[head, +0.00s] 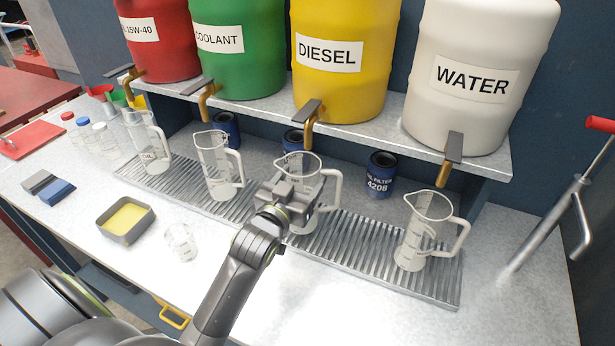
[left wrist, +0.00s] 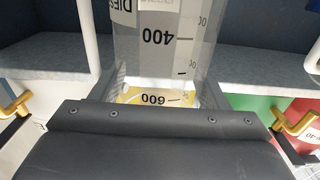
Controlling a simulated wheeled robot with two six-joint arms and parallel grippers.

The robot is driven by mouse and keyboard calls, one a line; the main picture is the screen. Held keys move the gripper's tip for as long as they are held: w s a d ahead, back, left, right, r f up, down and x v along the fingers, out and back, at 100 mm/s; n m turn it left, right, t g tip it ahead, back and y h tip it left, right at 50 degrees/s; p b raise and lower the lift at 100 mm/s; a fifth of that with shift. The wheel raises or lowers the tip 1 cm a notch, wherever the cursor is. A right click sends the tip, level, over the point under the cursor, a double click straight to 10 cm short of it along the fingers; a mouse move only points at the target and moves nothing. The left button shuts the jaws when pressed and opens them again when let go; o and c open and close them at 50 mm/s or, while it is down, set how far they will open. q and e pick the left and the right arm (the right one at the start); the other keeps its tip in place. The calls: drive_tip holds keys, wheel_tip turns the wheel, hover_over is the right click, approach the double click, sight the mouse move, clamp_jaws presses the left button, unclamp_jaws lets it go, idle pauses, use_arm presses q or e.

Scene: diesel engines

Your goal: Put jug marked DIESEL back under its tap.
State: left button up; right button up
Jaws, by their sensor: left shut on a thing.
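The clear jug marked DIESEL (head: 305,167) is below the brass tap (head: 310,128) of the yellow DIESEL drum (head: 345,85), over the ribbed drip grate (head: 345,250). Its handle points right. My left gripper (head: 287,196) is shut on the jug's body from the front. In the left wrist view, my left gripper (left wrist: 160,95) has a finger on each side of the jug (left wrist: 163,55), and part of the word DIESEL and the 400 and 600 marks show. I cannot tell whether the jug's base touches the grate. My right gripper is not in view.
Other jugs stand on the grate: one at right (head: 425,235), one at left (head: 217,165) and one at far left (head: 147,140). A blue oil filter (head: 381,175) stands behind. A small beaker (head: 181,242) and a grey tray (head: 127,219) are in front.

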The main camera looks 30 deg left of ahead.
sight(308, 169)
use_arm(q)
drive_tip(key=w, duration=0.3)
drive_tip(key=shift+w, duration=0.2)
wheel_tip(308, 169, down, 4)
drive_tip(key=shift+r+p, duration=0.25)
drive_tip(key=shift+p, duration=0.3)
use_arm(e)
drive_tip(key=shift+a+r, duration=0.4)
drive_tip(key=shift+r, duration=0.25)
use_arm(q)
drive_tip(key=shift+f, duration=0.1)
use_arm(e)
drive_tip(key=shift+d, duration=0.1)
use_arm(q)
drive_tip(key=o, duration=1.3)
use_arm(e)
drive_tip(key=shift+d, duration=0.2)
